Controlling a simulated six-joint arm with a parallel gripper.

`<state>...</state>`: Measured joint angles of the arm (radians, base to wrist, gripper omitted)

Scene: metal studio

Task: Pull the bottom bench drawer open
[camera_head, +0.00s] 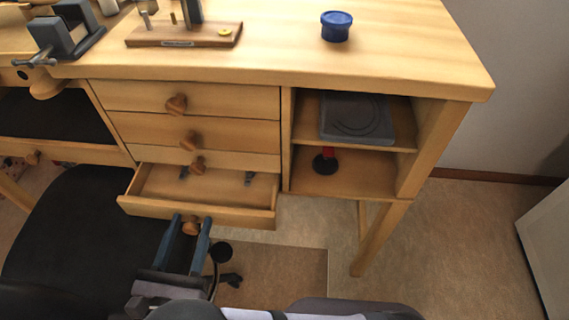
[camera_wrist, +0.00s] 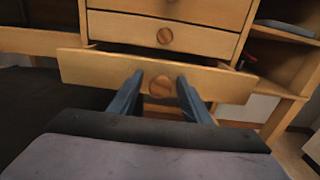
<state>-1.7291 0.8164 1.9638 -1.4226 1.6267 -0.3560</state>
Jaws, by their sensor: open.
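The bottom bench drawer (camera_head: 196,212) is pulled out from the bench, and its inside shows in the head view. Two small dark items lie near its back. Its front also shows in the wrist view (camera_wrist: 100,68). Its round wooden knob (camera_wrist: 185,88) is in the wrist view, and in the head view the knob (camera_head: 191,227) sits between my fingertips. My gripper (camera_head: 191,222) is open, with one blue-grey finger on each side of the knob. In the wrist view my gripper (camera_wrist: 160,82) shows both fingers apart. I cannot tell whether either finger touches the knob.
The drawers above (camera_head: 190,97) are shut, each with a wooden knob. Open shelves (camera_head: 345,185) are on the right, holding a grey flat case (camera_head: 357,118). A dark chair seat (camera_head: 75,235) stands at the left, close to the drawer. A blue tub (camera_head: 336,27) stands on the benchtop.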

